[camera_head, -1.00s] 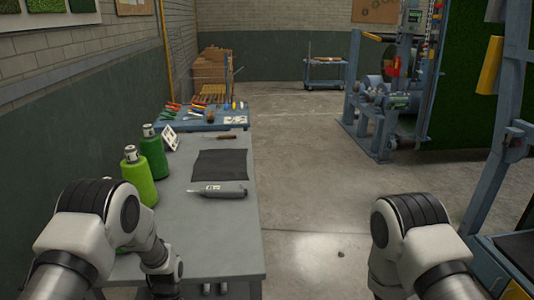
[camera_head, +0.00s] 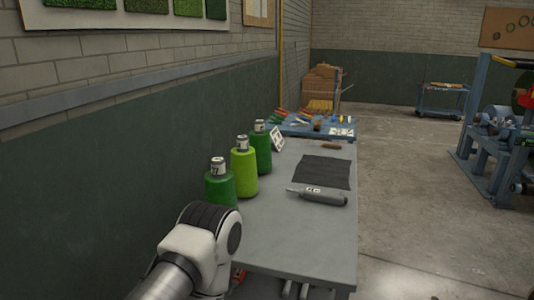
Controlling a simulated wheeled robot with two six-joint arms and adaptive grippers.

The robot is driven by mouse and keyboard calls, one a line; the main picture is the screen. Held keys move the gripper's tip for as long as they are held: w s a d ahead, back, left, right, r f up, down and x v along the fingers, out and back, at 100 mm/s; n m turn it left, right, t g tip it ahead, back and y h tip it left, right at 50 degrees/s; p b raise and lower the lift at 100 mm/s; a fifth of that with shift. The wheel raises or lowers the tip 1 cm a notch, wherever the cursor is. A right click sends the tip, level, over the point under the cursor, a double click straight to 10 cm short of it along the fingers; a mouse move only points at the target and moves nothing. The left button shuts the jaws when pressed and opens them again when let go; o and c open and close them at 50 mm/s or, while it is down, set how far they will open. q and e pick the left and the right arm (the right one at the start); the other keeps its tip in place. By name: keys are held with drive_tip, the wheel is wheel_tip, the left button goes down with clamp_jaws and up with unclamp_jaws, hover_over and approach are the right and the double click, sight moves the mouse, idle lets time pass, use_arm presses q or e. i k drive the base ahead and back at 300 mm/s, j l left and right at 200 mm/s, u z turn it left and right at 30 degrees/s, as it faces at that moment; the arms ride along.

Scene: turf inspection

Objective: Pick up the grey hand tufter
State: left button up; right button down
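The grey hand tufter (camera_head: 320,196) lies on the grey workbench (camera_head: 300,250), just in front of a dark square mat (camera_head: 322,172). It has a thin tip pointing left and a white label on its body. Nothing touches it from above. My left arm comes in at the lower left, beside the near left part of the bench. Its gripper is not visible. My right arm and gripper are out of view.
Three green yarn cones, one of them lighter (camera_head: 243,172), stand along the bench's left side. A small white card (camera_head: 277,139) and a brown-handled tool (camera_head: 331,145) are farther back. A blue tool table (camera_head: 318,129) stands behind. Open floor (camera_head: 410,200) lies to the right.

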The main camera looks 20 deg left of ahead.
sight(325, 197)
drive_tip(key=k+u, duration=0.15)
drive_tip(key=u, duration=0.25)
drive_tip(key=k+u, duration=0.15)
drive_tip(key=u, duration=0.2)
drive_tip(key=k+j+u, duration=0.1)
drive_tip(key=u, duration=0.3)
drive_tip(key=k+j+u, duration=0.1)
drive_tip(key=u, duration=0.25)
drive_tip(key=i+l+u, duration=0.2)
drive_tip(key=l, duration=0.35)
drive_tip(key=k+l+u, duration=0.2)
drive_tip(key=l, duration=0.4)
drive_tip(key=i+l+u, duration=0.2)
drive_tip(key=l, duration=0.4)
drive_tip(key=k+l+u, duration=0.2)
drive_tip(key=l, duration=0.35)
drive_tip(key=l+u, duration=0.2)
drive_tip(key=l, duration=0.4)
drive_tip(key=k+l+u, duration=0.2)
drive_tip(key=l, duration=0.35)
drive_tip(key=k+l, duration=0.1)
drive_tip(key=l, duration=0.35)
drive_tip(key=k+l, duration=0.1)
drive_tip(key=l, duration=0.4)
drive_tip(key=k+l, duration=0.1)
drive_tip(key=l, duration=0.8)
drive_tip(key=k, duration=0.05)
